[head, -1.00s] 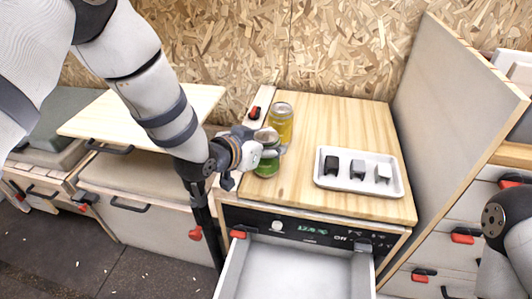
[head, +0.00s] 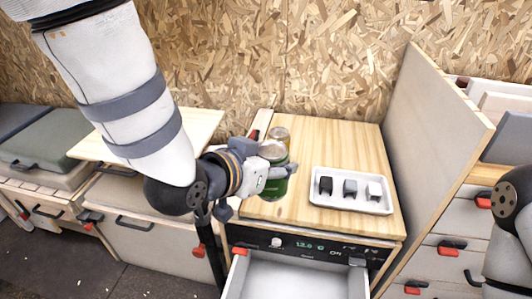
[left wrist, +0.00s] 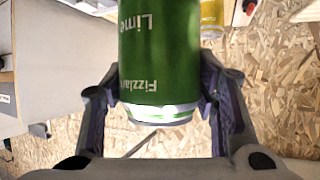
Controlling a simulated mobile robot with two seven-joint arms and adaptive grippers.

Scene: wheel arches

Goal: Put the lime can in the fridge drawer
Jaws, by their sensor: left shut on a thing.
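The green lime can (head: 274,188) is upright in my left gripper (head: 276,168), at the left part of the wooden counter top. In the left wrist view the gripper (left wrist: 160,105) has a finger on each side of the can (left wrist: 160,60), whose label reads upside down. The can seems a little above the counter, but its base is hard to judge. The fridge drawer (head: 290,282) below the counter is pulled open, and the visible part of its inside is empty. My right gripper is out of view.
A yellow can (head: 281,135) stands behind the lime can, mostly hidden by it. A white tray (head: 345,205) with three small blocks lies on the counter's right. A tall panel (head: 430,130) bounds the counter on the right. The fridge control panel (head: 310,247) is above the drawer.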

